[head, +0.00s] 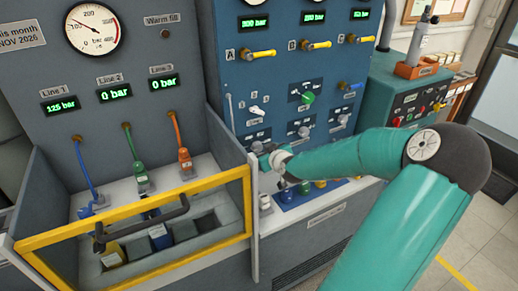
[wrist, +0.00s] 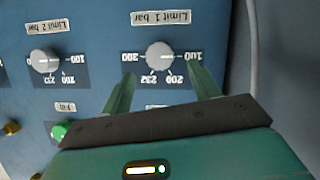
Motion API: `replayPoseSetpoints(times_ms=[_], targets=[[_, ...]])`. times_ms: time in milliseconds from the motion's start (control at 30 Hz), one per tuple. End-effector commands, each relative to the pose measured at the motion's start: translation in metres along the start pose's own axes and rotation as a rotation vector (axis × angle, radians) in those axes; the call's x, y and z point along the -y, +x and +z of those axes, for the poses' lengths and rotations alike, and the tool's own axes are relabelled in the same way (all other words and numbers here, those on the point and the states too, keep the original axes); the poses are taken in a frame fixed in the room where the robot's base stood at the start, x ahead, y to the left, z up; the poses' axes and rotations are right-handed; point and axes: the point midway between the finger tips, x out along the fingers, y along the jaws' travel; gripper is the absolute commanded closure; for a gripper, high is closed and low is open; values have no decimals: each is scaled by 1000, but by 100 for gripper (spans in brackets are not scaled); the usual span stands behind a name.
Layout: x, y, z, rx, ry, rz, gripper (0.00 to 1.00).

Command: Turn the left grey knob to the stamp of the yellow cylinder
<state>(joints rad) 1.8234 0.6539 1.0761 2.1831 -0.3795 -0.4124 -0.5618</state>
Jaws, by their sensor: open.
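The left grey knob (wrist: 160,56), labelled "Limit 1 bar", sits on the blue panel in the wrist view, which shows it upside down. Its dial carries 100, 200, 232 and 300; its pointer setting is unclear. My gripper (wrist: 162,71) is open, with a green finger on each side of the knob's near side; contact is not visible.
A second grey knob (wrist: 44,60), "Limit 2 bar", is beside it, with a green knob (wrist: 60,131) nearby. Yellow valve handles (head: 258,54) are above. Small coloured fittings stand on a blue base (head: 300,200) below my arm. A blue cylinder (head: 160,238) shares the bay.

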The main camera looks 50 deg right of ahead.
Motion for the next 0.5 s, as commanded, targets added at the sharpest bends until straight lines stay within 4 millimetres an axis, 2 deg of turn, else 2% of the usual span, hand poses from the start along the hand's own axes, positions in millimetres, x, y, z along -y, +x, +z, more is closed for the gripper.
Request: replayPoseSetpoints(times_ms=[33,233,500], targets=[[2,10,-1,-3,1,-3,39],[1,38,0,-1,1,-3,39],[0,52,0,1,0,0,39]])
